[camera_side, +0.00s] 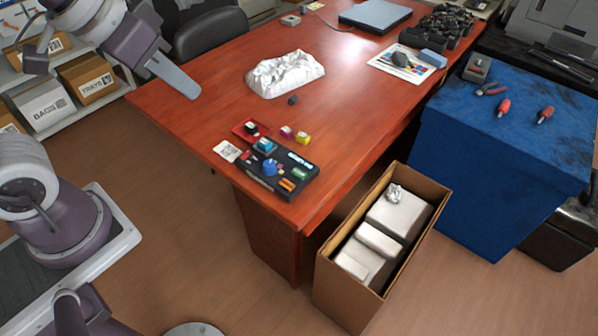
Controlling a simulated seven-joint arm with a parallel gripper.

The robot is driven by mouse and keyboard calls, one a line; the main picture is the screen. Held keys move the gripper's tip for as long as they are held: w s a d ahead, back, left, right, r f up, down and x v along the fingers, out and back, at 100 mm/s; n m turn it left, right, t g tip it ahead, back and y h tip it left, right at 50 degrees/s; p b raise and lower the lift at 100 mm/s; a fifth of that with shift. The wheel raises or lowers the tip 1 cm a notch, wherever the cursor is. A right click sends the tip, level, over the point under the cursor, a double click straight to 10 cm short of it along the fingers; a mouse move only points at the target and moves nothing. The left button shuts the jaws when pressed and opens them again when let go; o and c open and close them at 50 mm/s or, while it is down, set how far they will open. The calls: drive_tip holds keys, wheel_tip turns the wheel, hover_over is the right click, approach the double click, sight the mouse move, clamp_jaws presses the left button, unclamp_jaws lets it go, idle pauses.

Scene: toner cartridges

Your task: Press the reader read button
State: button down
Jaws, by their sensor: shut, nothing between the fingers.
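The reader (262,181) is a dark box near the front left edge of the red-brown table. On its top are a blue rounded part (270,167), an orange patch (288,184), a green patch (299,173) and a light label. Which of these is the read button is too small to tell. A cyan block (265,145) sits at the reader's back left corner. My gripper (189,89) is at the upper left, over the table's left edge. Its fingers are together and empty, well apart from the reader.
A red tray (241,132) with a dark block, and magenta (286,132) and yellow (302,138) blocks, lie behind the reader. Crumpled white material (285,73) and a small dark lump (292,100) lie farther back. An open cardboard box (335,290) stands right of the table.

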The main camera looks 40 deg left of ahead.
drive_tip(key=w+f+m, duration=0.1)
drive_tip(key=w+f, duration=0.3)
drive_tip(key=w, duration=0.4)
drive_tip(key=m+t+y, duration=0.2)
drive_tip(key=m+t, duration=0.1)
drive_tip(key=m, duration=0.3)
hover_over(297, 175)
wheel_tip(297, 175, down, 20)
drive_tip(key=shift+r, duration=0.1)
drive_tip(key=shift+f, duration=4.4)
drive_tip(key=shift+f, duration=0.4)
